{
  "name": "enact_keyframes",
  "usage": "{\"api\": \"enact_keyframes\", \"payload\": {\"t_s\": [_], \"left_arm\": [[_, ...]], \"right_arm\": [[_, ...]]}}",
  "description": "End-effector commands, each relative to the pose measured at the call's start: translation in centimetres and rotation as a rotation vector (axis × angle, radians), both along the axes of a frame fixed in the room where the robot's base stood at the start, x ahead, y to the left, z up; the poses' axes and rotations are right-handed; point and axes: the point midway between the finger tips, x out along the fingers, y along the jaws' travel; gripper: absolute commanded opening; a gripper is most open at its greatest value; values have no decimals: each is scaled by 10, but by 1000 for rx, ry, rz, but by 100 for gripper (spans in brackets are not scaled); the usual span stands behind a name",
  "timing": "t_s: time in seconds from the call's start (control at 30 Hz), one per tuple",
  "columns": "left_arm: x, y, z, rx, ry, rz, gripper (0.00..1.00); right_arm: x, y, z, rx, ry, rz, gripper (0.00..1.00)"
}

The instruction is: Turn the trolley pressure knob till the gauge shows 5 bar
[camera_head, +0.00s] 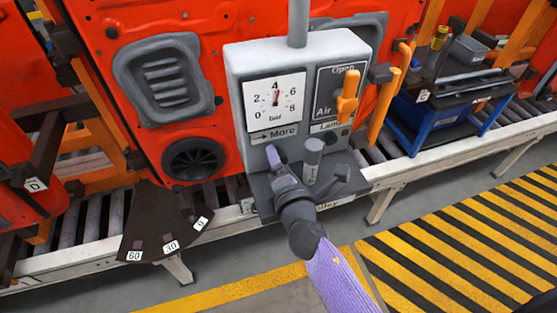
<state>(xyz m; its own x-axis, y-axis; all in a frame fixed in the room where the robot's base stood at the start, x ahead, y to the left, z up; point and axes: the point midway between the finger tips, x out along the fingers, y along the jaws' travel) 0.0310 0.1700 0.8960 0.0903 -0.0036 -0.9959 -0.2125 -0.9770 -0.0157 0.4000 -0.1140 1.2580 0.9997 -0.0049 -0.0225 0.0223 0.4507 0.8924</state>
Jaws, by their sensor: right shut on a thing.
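The grey trolley panel (240,70) carries a white pressure gauge (262,93) marked 0 to 8 bar. Its red needle (276,98) points almost straight up, close to the 4. Below it is a label with an arrow and "More" (274,134). My right gripper (292,160) reaches up from the bottom to the panel just below this label and is shut on the pressure knob. The knob is mostly hidden by the gripper, and its angle cannot be made out. My left gripper is not in view.
An orange "Air" lever (348,95) stands right of the gauge, marked "Open" above. A grey upright cylinder (313,150) is close to my gripper. Orange door panels (180,20) hang behind. A blue trolley (440,118) stands at right; striped floor (470,240) lies clear.

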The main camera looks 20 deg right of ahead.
Motion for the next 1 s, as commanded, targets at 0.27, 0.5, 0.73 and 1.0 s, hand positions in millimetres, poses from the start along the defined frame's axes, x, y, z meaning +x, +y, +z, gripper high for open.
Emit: {"api": "enact_keyframes", "payload": {"t_s": [0.27, 0.5, 0.73, 1.0], "left_arm": [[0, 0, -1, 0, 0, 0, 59], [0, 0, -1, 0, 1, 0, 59], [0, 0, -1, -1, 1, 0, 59], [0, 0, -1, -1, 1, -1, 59]], "right_arm": [[0, 0, -1, 101, 6, -1, 0], [0, 0, -1, 128, 7, -1, 0], [0, 0, -1, 128, 8, -2, 0], [0, 0, -1, 127, 7, -1, 90]]}}
